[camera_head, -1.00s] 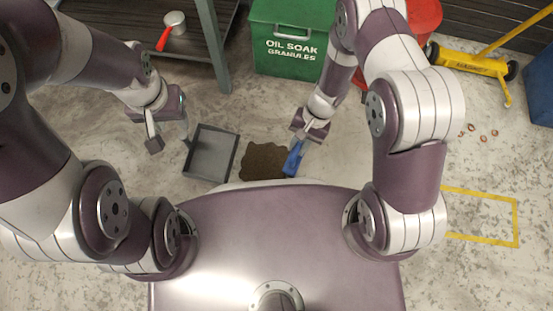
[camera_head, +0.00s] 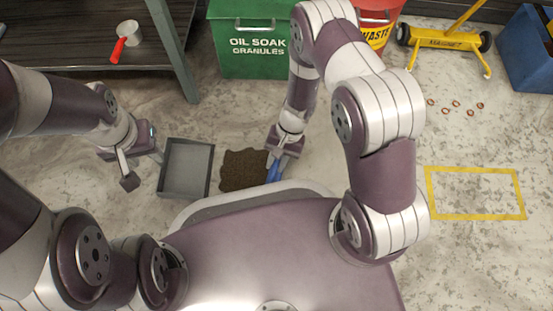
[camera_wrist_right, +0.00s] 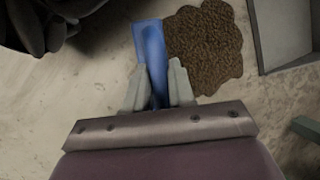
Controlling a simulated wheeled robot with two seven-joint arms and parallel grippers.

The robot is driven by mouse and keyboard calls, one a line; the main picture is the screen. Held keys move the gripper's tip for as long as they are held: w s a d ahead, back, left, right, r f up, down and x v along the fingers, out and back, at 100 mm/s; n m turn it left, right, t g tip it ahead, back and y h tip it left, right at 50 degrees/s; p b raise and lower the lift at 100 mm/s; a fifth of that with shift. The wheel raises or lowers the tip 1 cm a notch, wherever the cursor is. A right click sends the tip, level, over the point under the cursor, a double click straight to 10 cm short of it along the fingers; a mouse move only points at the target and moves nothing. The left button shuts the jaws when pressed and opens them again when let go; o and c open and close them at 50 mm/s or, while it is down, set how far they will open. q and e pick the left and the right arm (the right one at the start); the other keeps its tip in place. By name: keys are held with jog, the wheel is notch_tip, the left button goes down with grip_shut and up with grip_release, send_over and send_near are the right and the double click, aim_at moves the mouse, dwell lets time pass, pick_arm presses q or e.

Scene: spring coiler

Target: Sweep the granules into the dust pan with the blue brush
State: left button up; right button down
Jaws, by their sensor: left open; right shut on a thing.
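The brown granules (camera_head: 243,170) lie in a flat patch on the floor, between the dust pan and the brush. The grey dust pan (camera_head: 187,168) lies left of the patch, and its corner shows at the upper right of the right wrist view (camera_wrist_right: 284,38). My right gripper (camera_head: 279,156) is shut on the blue brush (camera_wrist_right: 152,50), also seen in the head view (camera_head: 273,171). The brush is at the edge of the granules, on the side away from the pan. My left gripper (camera_head: 145,170) is open and empty, just left of the pan.
A green oil soak bin (camera_head: 250,48) and a red waste bin (camera_head: 378,30) stand at the back. A dark shelf (camera_head: 85,42) holds a red-handled scoop (camera_head: 126,38). A yellow magnet sweeper (camera_head: 445,40) and several copper rings (camera_head: 455,104) are at right.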

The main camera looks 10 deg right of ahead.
jog(key=shift+f+b, duration=0.5)
jog(key=shift+f, duration=0.05)
dwell(0.6)
